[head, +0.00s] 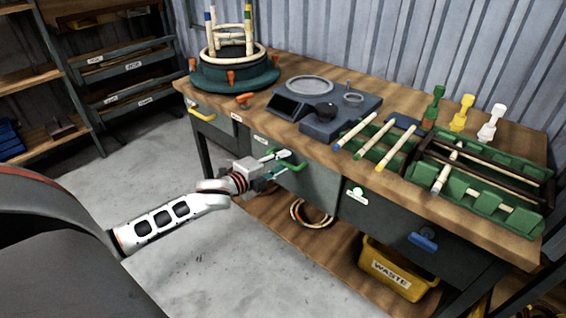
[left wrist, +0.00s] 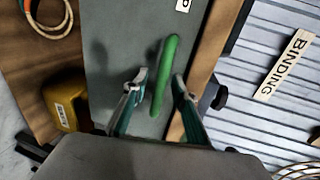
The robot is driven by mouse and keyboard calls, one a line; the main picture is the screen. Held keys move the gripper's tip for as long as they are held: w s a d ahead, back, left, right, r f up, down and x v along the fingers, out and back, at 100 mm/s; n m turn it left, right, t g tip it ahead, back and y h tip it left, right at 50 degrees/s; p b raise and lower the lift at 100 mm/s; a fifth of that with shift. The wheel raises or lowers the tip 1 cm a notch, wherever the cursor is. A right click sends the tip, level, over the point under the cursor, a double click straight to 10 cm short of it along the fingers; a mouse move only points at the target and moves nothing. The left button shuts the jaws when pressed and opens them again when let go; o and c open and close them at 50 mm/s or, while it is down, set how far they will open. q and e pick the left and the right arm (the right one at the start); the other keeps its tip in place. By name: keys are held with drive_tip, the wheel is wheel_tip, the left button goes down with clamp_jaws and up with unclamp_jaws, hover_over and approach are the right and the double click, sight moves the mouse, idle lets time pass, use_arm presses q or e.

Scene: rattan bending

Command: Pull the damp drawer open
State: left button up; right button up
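The middle drawer (head: 312,183) of the workbench has a grey front and a green bar handle (head: 298,167). It appears shut. Its small white label is too small to read in the head view; the left wrist view shows only a "P" at the label's end. My left gripper (head: 278,162) is at the green handle. In the left wrist view the green handle (left wrist: 164,75) stands between the two spread fingers of my left gripper (left wrist: 158,84), with a visible gap on each side. My right gripper is not in view.
A drawer with a yellow handle (head: 202,114) is on the left, and one with a blue handle (head: 422,242) on the right. A yellow waste bin (head: 398,272) and coiled rattan (head: 312,214) sit on the lower shelf. The floor (head: 185,170) before the bench is clear.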

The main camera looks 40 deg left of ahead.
use_arm(q)
drive_tip(key=shift+w, duration=0.25)
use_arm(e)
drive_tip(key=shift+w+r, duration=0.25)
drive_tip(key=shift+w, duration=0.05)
use_arm(q)
clamp_jaws()
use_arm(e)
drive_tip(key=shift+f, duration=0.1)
use_arm(q)
drive_tip(key=shift+s, duration=0.1)
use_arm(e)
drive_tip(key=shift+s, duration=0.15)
